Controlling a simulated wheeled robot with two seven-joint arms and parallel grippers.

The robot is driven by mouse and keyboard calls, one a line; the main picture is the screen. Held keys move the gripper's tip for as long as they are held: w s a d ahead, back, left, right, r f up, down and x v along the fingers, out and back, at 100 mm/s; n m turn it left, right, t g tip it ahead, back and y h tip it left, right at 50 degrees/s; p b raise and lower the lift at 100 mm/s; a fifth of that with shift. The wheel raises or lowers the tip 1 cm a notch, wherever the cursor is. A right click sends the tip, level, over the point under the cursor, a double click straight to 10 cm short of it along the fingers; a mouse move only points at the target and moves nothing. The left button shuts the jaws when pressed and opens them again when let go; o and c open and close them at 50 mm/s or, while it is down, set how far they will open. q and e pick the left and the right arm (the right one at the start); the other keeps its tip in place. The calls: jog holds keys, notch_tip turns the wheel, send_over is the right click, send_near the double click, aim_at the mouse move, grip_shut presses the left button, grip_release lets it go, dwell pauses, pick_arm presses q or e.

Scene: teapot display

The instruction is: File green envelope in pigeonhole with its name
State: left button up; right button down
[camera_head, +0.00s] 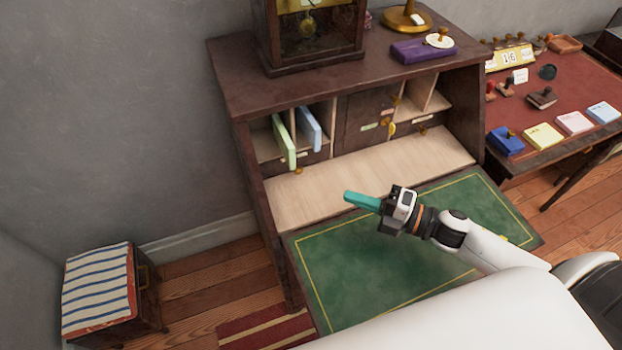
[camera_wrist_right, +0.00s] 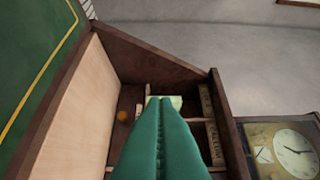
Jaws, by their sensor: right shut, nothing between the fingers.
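A pale green envelope (camera_head: 283,141) stands upright on edge in the left part of the desk's pigeonholes, its front end sticking out. A pale green edge beyond my fingertips in the right wrist view (camera_wrist_right: 174,101) looks like the same envelope. My right gripper (camera_head: 348,196) has teal fingers, shut together and empty. It is above the desk's writing surface, in front of and to the right of the envelope, apart from it. Its fingers fill the middle of the wrist view (camera_wrist_right: 159,103). A small greenish label (camera_head: 370,127) is in the middle section; its writing is unreadable. My left gripper is not in view.
A pale blue envelope (camera_head: 309,128) stands right of the green one. The desk's green writing surface (camera_head: 350,270) is largely clear. A glass-fronted clock (camera_head: 309,30) and a purple box (camera_head: 423,50) stand on top. A side table with stamps (camera_head: 508,141) is at right.

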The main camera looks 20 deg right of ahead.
aim_at(284, 141)
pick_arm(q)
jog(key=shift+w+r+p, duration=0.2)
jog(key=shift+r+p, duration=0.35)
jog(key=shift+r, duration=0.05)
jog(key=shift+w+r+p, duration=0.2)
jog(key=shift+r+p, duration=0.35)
pick_arm(e)
jog(key=w+d+x, duration=0.2)
jog(key=x, duration=1.1)
jog(key=shift+w, duration=0.15)
